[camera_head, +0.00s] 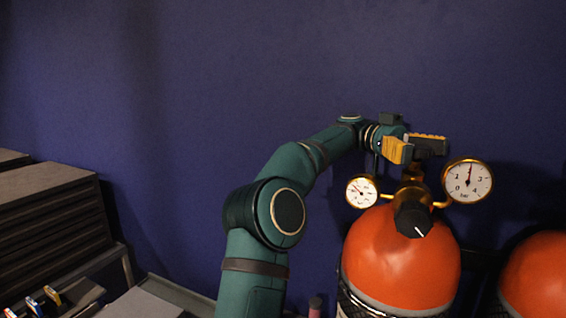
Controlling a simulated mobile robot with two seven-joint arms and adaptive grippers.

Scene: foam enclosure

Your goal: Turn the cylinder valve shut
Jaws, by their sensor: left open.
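The cylinder (402,262) is orange with a rounded top and stands at the lower right. Its black valve knob (412,219) faces me and bears a white mark pointing down to the right. Two brass-rimmed gauges flank the valve: a small gauge (361,192) on the left and a larger gauge (468,181) on the right, its needle pointing nearly straight up. My left gripper (420,145), with yellow and black fingers, is open just above and behind the valve, apart from the knob. My right gripper is not in view.
A second orange cylinder (540,277) stands at the right edge. Dark stacked sheets (50,225) lie at the left, with small coloured items (45,298) in front of them. A plain blue wall (200,80) closes the back. The space above the gripper is clear.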

